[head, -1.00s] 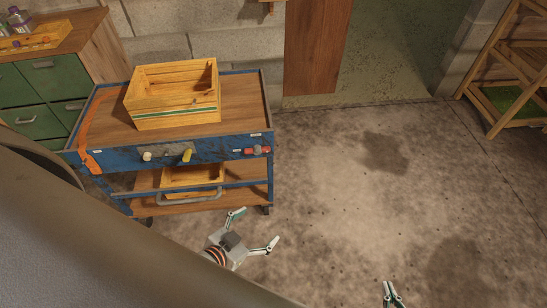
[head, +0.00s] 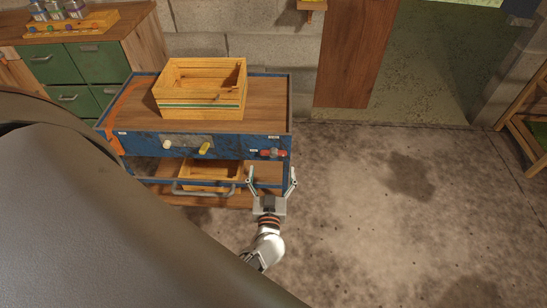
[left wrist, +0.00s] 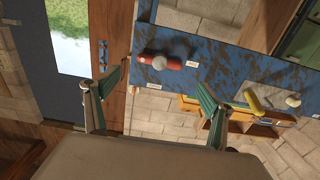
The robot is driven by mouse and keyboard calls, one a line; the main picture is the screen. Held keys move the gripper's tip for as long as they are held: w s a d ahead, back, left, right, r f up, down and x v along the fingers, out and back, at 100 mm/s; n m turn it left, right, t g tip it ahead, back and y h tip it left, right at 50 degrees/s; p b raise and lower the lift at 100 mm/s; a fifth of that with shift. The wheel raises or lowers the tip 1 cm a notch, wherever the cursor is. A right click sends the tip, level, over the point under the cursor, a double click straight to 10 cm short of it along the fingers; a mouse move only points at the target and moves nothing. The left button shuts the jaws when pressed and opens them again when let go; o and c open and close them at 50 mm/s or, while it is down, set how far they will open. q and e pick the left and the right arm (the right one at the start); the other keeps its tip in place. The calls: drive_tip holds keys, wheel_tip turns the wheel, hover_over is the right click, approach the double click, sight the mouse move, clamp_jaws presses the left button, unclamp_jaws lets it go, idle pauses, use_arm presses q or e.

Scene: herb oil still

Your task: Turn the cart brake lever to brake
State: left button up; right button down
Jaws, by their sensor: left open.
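The blue cart (head: 135,146) has a front panel with a red lever on a grey round hub (head: 272,153) near its right end. Small white labels sit by the lever, too small to read. In the left wrist view the red lever (left wrist: 178,64) lies roughly level, with its hub toward the camera. My left gripper (head: 271,176) is open and empty, just below and in front of the lever, apart from it. Its two fingers (left wrist: 163,92) show in the left wrist view, with the lever ahead between and beyond them. My right gripper is out of view.
A yellow handle (head: 204,148) and a white knob (head: 167,144) stick out of the same panel, left of the lever. A wooden crate (head: 201,105) stands on the cart top. A grey bar handle (head: 197,193) projects below. The floor at the right is clear.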

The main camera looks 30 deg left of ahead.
sight(273, 154)
use_arm(q)
drive_tip(key=x, duration=0.6)
drive_tip(key=shift+w+a+b, duration=0.1)
drive_tip(key=shift+w+b, duration=0.2)
drive_tip(key=shift+w, duration=0.05)
drive_tip(key=c, duration=1.1)
